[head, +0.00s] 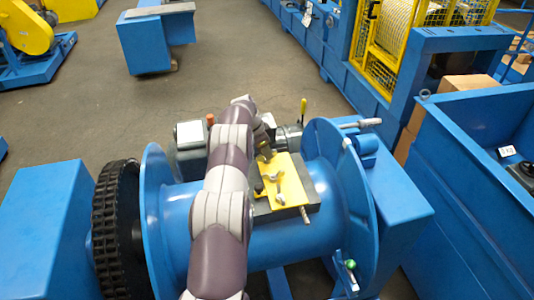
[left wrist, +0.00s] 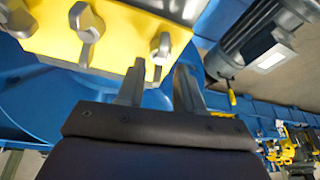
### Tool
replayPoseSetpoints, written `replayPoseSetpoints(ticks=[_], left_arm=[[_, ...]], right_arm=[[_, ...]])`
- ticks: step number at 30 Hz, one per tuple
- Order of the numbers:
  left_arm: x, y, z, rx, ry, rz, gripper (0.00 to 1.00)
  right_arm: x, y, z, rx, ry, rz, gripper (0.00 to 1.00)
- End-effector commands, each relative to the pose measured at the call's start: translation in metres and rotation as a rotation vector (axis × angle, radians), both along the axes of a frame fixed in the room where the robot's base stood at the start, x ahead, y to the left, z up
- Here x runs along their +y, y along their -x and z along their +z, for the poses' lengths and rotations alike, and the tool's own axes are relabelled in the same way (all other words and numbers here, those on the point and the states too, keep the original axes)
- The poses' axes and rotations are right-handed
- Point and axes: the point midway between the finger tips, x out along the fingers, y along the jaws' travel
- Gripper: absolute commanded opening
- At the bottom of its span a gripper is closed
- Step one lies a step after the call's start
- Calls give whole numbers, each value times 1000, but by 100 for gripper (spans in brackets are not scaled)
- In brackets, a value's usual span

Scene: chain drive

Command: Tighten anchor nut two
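A yellow plate (head: 290,172) lies on a dark block on top of the blue drum in the head view. Metal anchor nuts, each with a flat handle-like part, sit on it; one (head: 274,176) shows near its middle and another (head: 280,198) near its front edge. In the left wrist view one nut (left wrist: 87,20) is at the upper left and another (left wrist: 160,45) is just beyond my fingertips. Which is number two I cannot tell. My left gripper (left wrist: 160,68) has its fingers apart with nothing between them, close to the plate's edge. My right gripper is not in view.
The blue drum (head: 270,240) stands between round flanges, with a black chain wheel (head: 115,230) at the left. A grey motor-like cylinder (left wrist: 258,35) is near the gripper. A blue bin (head: 460,190) stands at the right. Floor behind the machine is largely clear.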

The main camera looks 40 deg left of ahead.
Motion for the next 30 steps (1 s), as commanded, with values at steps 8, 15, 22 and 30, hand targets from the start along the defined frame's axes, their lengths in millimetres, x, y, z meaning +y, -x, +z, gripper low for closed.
replayPoseSetpoints(ticks=[8, 15, 22, 30], left_arm=[[10, 24, 77, -2, -1, 3, 36], [13, 34, 98, 0, -1, 0, 36], [13, 34, 97, -1, 0, 0, 36], [73, 59, 86, 110, -311, -55, 36]], right_arm=[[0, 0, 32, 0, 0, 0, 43], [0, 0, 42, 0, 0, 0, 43], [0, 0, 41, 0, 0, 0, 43], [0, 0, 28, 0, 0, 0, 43]])
